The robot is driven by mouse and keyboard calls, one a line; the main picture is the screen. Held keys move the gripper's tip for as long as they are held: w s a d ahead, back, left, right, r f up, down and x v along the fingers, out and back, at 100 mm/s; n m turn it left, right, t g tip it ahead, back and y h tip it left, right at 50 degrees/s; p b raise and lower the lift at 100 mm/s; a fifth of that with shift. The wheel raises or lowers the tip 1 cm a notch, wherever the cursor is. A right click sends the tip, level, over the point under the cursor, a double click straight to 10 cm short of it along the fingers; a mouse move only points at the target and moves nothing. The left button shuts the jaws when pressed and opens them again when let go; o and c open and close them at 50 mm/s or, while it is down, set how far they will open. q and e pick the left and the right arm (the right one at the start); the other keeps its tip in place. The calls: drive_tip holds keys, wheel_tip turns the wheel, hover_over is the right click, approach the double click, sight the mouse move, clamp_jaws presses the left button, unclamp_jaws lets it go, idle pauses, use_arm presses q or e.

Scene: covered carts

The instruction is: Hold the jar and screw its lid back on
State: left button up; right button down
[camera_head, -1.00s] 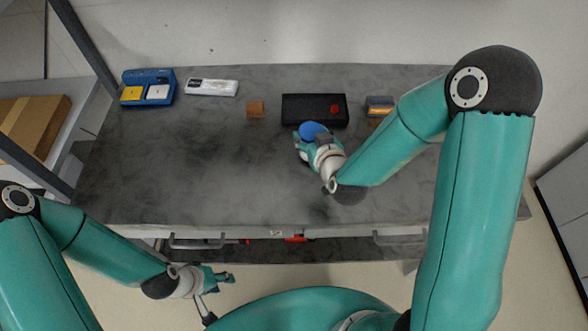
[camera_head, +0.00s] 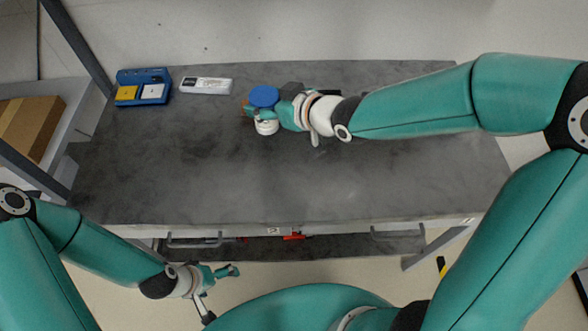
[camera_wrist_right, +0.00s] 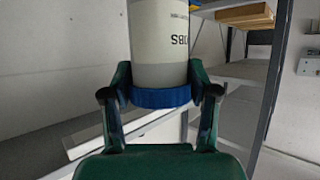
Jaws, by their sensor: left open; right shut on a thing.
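A blue lid (camera_head: 263,96) shows at my right gripper (camera_head: 258,113), above the far middle of the table. In the right wrist view, my right fingers close on both sides of the blue lid (camera_wrist_right: 160,97). The pale jar (camera_wrist_right: 160,45), with dark lettering, meets the lid there; its far end is cut off. In the head view, a white round part, seemingly the jar (camera_head: 266,127), shows just below the fingers. I cannot tell how tightly lid and jar are joined. My left gripper (camera_head: 232,271) is open and empty, low in front of the table.
A blue case with yellow and white pieces (camera_head: 144,88) and a white box (camera_head: 206,85) stand at the table's back left. A brown box (camera_head: 30,125) lies on the left shelf. The front of the grey tabletop (camera_head: 210,190) is clear.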

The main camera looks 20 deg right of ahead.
drive_tip(key=shift+s+a+r+n+g+y, duration=0.1)
drive_tip(key=shift+s+r+n+g+y, duration=0.1)
drive_tip(key=shift+s+r+n+y, duration=0.3)
drive_tip(key=shift+s+a+r+n+g+y, duration=0.1)
drive_tip(key=shift+s+r+g+y, duration=0.15)
drive_tip(key=shift+r, duration=0.4)
drive_tip(key=shift+s+r, duration=0.25)
drive_tip(key=shift+r, duration=0.05)
drive_tip(key=shift+n+g+y, duration=0.25)
drive_tip(key=shift+n+y, duration=0.1)
drive_tip(key=shift+n, duration=0.15)
drive_tip(key=d, duration=0.1)
drive_tip(key=s+d+r, duration=0.2)
drive_tip(key=d, duration=0.1)
drive_tip(key=shift+r, duration=0.25)
wheel_tip(320, 180, down, 14)
drive_tip(key=b, duration=0.8)
drive_tip(key=shift+f, duration=0.15)
